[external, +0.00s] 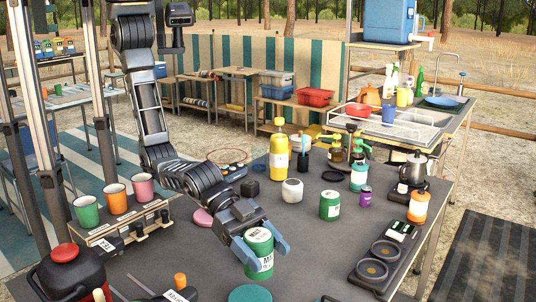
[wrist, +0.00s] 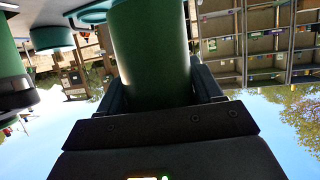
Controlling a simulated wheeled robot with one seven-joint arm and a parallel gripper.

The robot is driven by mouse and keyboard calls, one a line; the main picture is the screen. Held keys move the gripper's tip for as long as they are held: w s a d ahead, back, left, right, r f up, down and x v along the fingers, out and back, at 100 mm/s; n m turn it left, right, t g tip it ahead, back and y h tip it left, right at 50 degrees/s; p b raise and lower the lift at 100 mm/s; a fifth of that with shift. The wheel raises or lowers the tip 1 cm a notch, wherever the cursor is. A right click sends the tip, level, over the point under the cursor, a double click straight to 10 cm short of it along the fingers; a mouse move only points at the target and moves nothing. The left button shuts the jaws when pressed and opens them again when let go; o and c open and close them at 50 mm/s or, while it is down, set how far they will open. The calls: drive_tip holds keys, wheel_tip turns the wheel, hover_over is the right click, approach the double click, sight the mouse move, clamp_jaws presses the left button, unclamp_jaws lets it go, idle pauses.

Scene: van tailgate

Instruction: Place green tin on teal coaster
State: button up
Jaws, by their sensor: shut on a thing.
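My gripper (external: 262,247) is shut on a green tin (external: 259,262) with a white label, one blue finger on each side of it. The tin is roughly upright; I cannot tell how far its base is from the table. The teal coaster (external: 250,294) lies at the bottom edge of the external view, just in front of the tin and partly cut off. In the wrist view the tin (wrist: 150,50) fills the middle between the fingers. A second green tin (external: 329,206) with a white label stands apart on the table, to the right and farther back.
A scale-like black tray (external: 380,262) lies to the right. A white jar (external: 292,191), yellow bottle (external: 279,158) and purple can (external: 365,196) stand behind. A rack of coloured cups (external: 115,200) and a dark red-lidded pot (external: 70,275) are at left. The table between tin and tray is clear.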

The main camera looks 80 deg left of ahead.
sight(269, 274)
drive_tip(key=shift+f, duration=2.45)
drive_tip(key=shift+f, duration=0.2)
drive_tip(key=o, duration=1.2)
drive_tip(key=shift+r, duration=0.1)
drive_tip(key=shift+s+a+r+p, duration=0.15)
drive_tip(key=shift+r+p, duration=0.15)
drive_tip(key=shift+p, duration=0.15)
drive_tip(key=p+v, duration=0.4)
drive_tip(key=v, duration=0.7)
drive_tip(key=shift+s+a+f+p, duration=0.1)
drive_tip(key=shift+s+a+p, duration=0.05)
drive_tip(key=shift+a+p, duration=0.15)
